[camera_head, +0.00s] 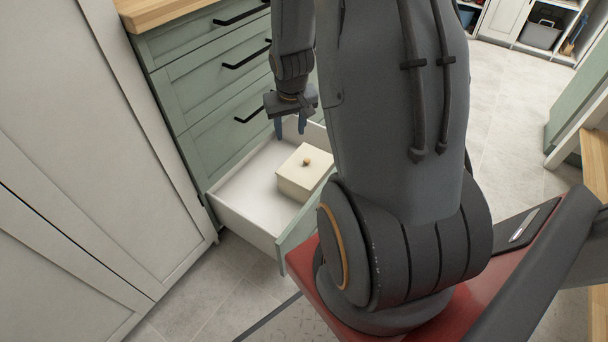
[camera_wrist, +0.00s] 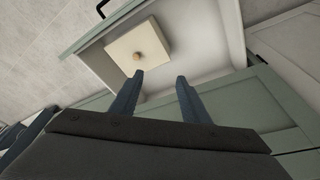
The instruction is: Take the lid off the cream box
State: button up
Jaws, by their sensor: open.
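The cream box (camera_head: 303,173) stands inside an open drawer. Its lid (camera_head: 297,166) is on, with a small round wooden knob (camera_head: 307,161) on top. In the wrist view the lid (camera_wrist: 120,46) and its knob (camera_wrist: 137,56) show beyond my fingertips. My gripper (camera_head: 291,128) hangs above the drawer, up and to the left of the box in the head view, with its fingers pointing down. In the wrist view my gripper (camera_wrist: 160,76) has its two fingers apart with nothing between them. The far sides of the box are hidden.
The open drawer (camera_head: 238,217) has white walls and a green front; the rest of its floor is bare. Green closed drawers (camera_head: 212,80) with black handles stand behind my gripper. White cabinet doors (camera_head: 80,130) are at the left. My arm covers part of the drawer's right side.

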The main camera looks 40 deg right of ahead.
jog(key=m+t+b, duration=0.1)
jog(key=m+b, duration=0.1)
jog(key=b, duration=0.6)
send_near(307, 160)
jog(key=f, duration=0.1)
jog(key=shift+h, duration=0.4)
jog(key=b+x, duration=0.2)
jog(key=x, duration=0.1)
jog(key=b+x, duration=0.1)
jog(key=x, duration=0.3)
jog(key=shift+w+a+f+b, duration=0.2)
jog(key=shift+b, duration=0.2)
jog(key=shift+r, duration=0.1)
grip_shut()
